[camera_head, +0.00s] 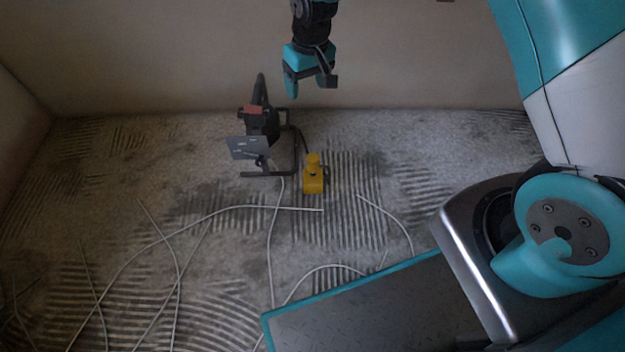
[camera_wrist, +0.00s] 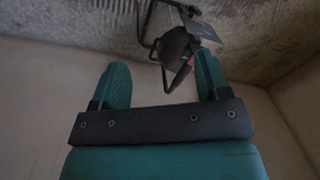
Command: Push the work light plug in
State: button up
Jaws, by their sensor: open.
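The work light (camera_head: 262,122) stands on the floor near the back wall, dark, on a tubular frame with a grey panel at its front. A yellow block with a rounded yellow top piece (camera_head: 313,175) sits on the floor just right of it; a dark cable seems to run down to it from the light. I cannot tell which part is the plug or how deep it sits. My gripper (camera_head: 311,88) is open and empty, above and right of the light, in front of the wall. In the wrist view the light (camera_wrist: 177,45) shows beyond the open fingers; the yellow block is not seen there.
Thin pale cables (camera_head: 225,211) lie loose across the ridged, plaster-streaked floor (camera_head: 350,230). The plain back wall (camera_head: 160,60) rises close behind the light. The floor right of the yellow block is mostly clear. My own base fills the lower right.

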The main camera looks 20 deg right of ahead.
jog(key=h+b, duration=0.1)
jog(key=b, duration=0.5)
send_near(312, 157)
jog(key=shift+m, duration=0.3)
notch_tip(312, 157, down, 13)
jog(key=b, duration=0.8)
jog(key=shift+r, duration=0.15)
jog(key=shift+d, duration=0.1)
jog(key=c, duration=1.3)
notch_tip(312, 157, down, 5)
jog(key=shift+f+b, duration=0.2)
jog(key=shift+b, duration=0.7)
jog(key=o, duration=1.3)
